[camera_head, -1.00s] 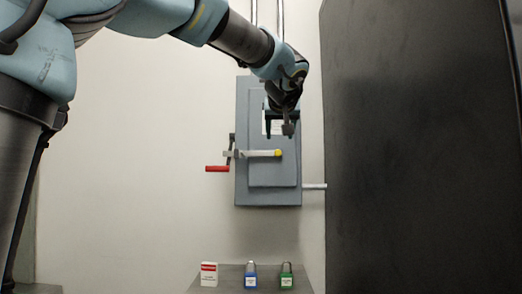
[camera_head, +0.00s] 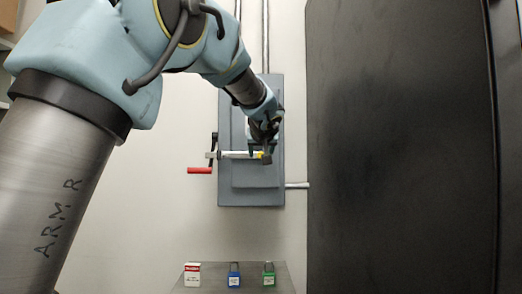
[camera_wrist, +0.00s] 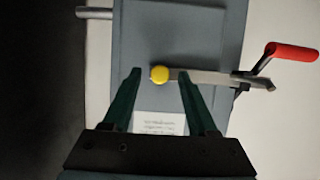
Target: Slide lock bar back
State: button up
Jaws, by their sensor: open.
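The lock bar (camera_head: 238,154) is a pale horizontal bar with a yellow knob on its right end, across the front of a grey electrical box (camera_head: 252,196). In the wrist view the bar (camera_wrist: 205,76) and its yellow knob (camera_wrist: 159,74) show clearly. My gripper (camera_head: 258,155) is in front of the box at the knob end of the bar. In the wrist view my gripper (camera_wrist: 159,74) is open, its two fingertips on either side of the knob and the bar's end. I cannot tell whether a finger touches the bar.
A red-handled lever (camera_head: 199,170) sticks out left of the box. A conduit (camera_head: 297,185) runs from its right side towards a large dark panel (camera_head: 400,150). Below, a small table holds a red-and-white box (camera_head: 192,275), a blue padlock (camera_head: 234,276) and a green padlock (camera_head: 269,275).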

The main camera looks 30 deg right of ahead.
jog(key=shift+c, duration=0.3)
grip_shut()
dwell(1.1)
